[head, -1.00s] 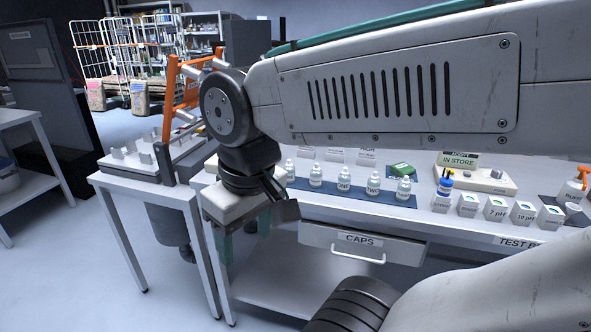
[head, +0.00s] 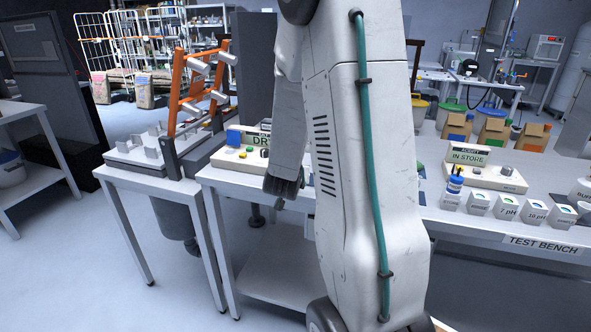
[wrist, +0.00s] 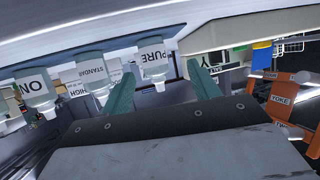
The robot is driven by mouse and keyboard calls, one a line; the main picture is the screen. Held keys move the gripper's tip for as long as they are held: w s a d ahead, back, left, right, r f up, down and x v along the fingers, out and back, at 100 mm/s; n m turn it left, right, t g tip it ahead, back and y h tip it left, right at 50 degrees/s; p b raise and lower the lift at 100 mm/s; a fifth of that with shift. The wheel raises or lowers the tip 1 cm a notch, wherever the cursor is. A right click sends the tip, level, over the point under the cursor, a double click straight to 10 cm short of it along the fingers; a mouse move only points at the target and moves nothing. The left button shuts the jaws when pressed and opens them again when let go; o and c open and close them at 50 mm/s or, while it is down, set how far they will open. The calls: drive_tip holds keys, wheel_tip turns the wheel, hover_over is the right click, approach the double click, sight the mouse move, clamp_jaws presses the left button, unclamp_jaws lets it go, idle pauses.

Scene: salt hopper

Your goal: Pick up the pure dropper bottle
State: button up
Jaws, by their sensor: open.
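The pure dropper bottle (wrist: 154,60), white with a "PURE" label, shows in the wrist view, where the picture is turned so bottles appear cap down. My gripper (wrist: 161,70) is open, with its two green fingers on either side of the bottle in the picture. I cannot tell whether the bottle is fully between the fingers or just beyond them. In the head view my arm hides the bottle row and my fingers.
Another labelled bottle (wrist: 35,88) stands farther along the row. In the head view an "IN STORE" device (head: 487,177) and several pH blocks (head: 507,206) are on the bench right of my arm.

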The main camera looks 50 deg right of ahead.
drive_tip(key=x, duration=0.8)
drive_tip(key=shift+s+d, duration=0.25)
drive_tip(key=shift+d, duration=0.15)
drive_tip(key=c, duration=1.1)
